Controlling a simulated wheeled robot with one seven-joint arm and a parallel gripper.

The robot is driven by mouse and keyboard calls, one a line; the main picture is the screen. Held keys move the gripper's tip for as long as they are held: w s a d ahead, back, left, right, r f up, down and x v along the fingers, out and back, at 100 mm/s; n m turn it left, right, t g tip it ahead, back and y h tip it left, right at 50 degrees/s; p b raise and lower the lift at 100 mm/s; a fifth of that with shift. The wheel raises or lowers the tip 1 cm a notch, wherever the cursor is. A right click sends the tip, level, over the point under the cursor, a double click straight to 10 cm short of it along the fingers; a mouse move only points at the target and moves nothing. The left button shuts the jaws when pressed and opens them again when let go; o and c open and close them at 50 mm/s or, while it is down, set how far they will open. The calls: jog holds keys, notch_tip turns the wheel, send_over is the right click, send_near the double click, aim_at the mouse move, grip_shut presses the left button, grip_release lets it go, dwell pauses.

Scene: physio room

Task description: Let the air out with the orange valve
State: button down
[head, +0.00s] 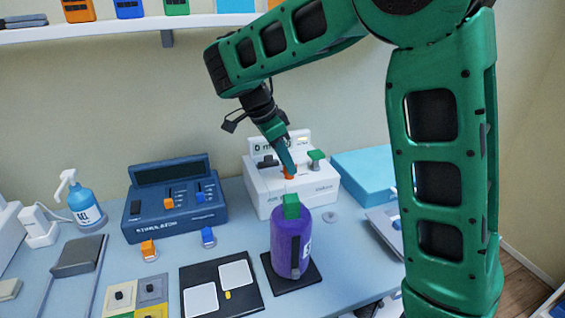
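The orange valve (289,173) sits on top of a white air device (312,192) at the back of the table. The device has a display reading 0, its unit partly hidden by my arm, and a green knob (317,157) to the right of the valve. My gripper (289,167) points down, with its narrow teal tip right at the orange valve and covering part of it. I cannot tell whether it touches or grips the valve, or whether its fingers are apart.
A purple cylinder (286,235) with a green top stands on a black pad, in front of the device. A blue stimulator (172,212) stands to the left, a light-blue box (362,170) to the right. A shelf (110,30) hangs above; a gel pump bottle (83,207) stands far left.

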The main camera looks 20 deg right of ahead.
jog(key=shift+a, duration=0.15)
jog(key=shift+n, duration=0.3)
jog(key=shift+d, duration=0.2)
jog(key=shift+n+t, duration=0.4)
jog(key=n, duration=0.2)
jog(key=n+t, duration=0.1)
jog(key=n, duration=0.1)
jog(key=n+t+y, duration=0.1)
jog(key=n, duration=0.2)
jog(key=shift+s+d, duration=0.2)
jog(key=shift+d, duration=0.05)
jog(key=n+y, duration=0.1)
jog(key=n, duration=0.2)
jog(key=n+t+y, duration=0.1)
jog(key=n, duration=0.2)
jog(key=shift+d+t, duration=0.15)
jog(key=shift+t, duration=0.15)
jog(key=shift+n+y, duration=0.8)
jog(key=shift+n, duration=0.8)
jog(key=shift+s, duration=0.1)
jog(key=c, duration=1.9)
grip_release()
